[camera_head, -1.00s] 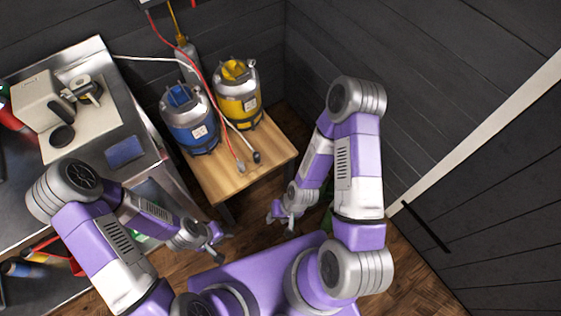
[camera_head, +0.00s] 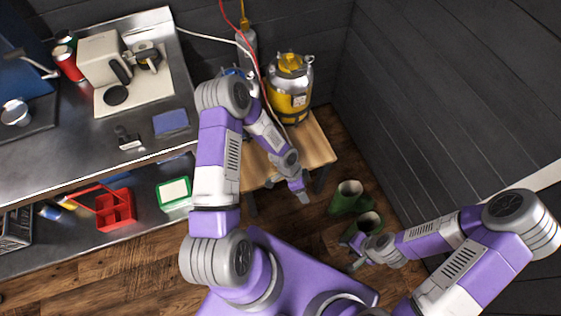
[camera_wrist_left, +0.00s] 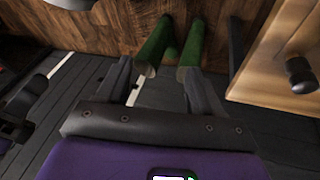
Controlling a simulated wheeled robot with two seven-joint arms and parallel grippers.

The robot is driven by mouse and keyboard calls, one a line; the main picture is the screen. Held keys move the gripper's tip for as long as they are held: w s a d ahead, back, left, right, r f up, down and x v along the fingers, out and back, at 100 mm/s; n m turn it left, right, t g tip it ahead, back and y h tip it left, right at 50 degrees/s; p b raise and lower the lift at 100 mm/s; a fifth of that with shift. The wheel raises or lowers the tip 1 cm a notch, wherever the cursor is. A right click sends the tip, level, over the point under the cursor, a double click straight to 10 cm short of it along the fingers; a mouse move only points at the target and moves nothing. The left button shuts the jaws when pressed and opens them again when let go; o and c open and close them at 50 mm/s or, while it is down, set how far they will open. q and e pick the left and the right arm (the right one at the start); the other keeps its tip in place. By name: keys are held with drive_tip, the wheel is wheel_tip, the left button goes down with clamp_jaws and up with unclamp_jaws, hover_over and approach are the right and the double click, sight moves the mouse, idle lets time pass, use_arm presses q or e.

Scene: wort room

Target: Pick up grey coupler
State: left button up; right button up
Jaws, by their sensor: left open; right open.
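The grey coupler cannot be made out in the head view now; my left arm covers much of the wooden table (camera_head: 318,145) where the hoses end. In the left wrist view a dark coupler (camera_wrist_left: 301,74) lies on the table at the right edge; I cannot tell whether it is the grey one. My left gripper (camera_head: 301,193) is open and empty just off the table's front edge. In the left wrist view its fingers (camera_wrist_left: 157,75) are spread, with the coupler outside them to the right. My right gripper (camera_head: 354,254) is open beside the green boots.
A yellow keg (camera_head: 288,102) stands on the table; a blue keg beside it is mostly hidden by my left arm. Green boots (camera_head: 348,192) stand on the floor right of the table. A steel counter (camera_head: 75,140) is at left. A dark wall (camera_head: 450,90) bounds the right.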

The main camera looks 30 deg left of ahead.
use_arm(q)
drive_tip(key=w+a+f+m+y, duration=0.1)
drive_tip(key=w+a+m, duration=0.2)
drive_tip(key=a+m, duration=0.1)
drive_tip(key=w+a+m+y+b, duration=0.1)
drive_tip(key=w+a+m+y, duration=0.1)
drive_tip(key=w+a+m, duration=0.2)
drive_tip(key=w+a+f+m+y+b, duration=0.1)
drive_tip(key=w+a+m, duration=0.2)
drive_tip(key=a, duration=0.6)
drive_tip(key=shift+w+a+f+m+y, duration=0.1)
drive_tip(key=shift+w+f+m+y, duration=0.2)
drive_tip(key=shift+m, duration=0.4)
drive_tip(key=shift+a+f, duration=0.1)
drive_tip(key=shift+f, duration=0.8)
drive_tip(key=f+b, duration=0.1)
drive_tip(key=f, duration=0.2)
drive_tip(key=f+b, duration=0.1)
drive_tip(key=f, duration=0.1)
drive_tip(key=shift+w+d+f+b, duration=0.25)
drive_tip(key=shift+d+f+b, duration=0.05)
drive_tip(key=shift+d+b, duration=0.05)
drive_tip(key=shift+r, duration=0.1)
drive_tip(key=c, duration=1.1)
